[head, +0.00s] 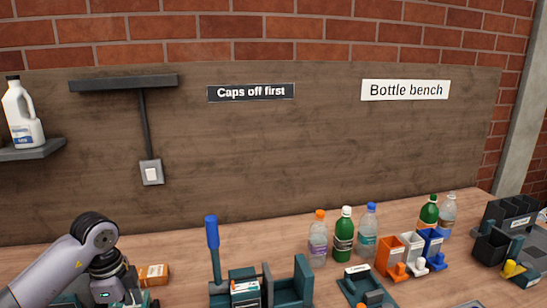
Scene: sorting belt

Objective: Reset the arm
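My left arm (75,245) comes in from the lower left and bends down at a rounded joint. My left gripper (132,297) is only partly in view at the bottom edge; its fingertips are cut off, so I cannot see whether it is open or holds anything. A small orange box (153,274) lies on the bench just right of it. My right arm and gripper are not in the picture.
Several bottles stand at the back, including an orange-capped one (318,238). In front are orange (389,258), white and blue bins. A teal fixture with a blue handle (212,233) stands centre-left. A dark rack (508,220) is far right. Bench behind the fixture is clear.

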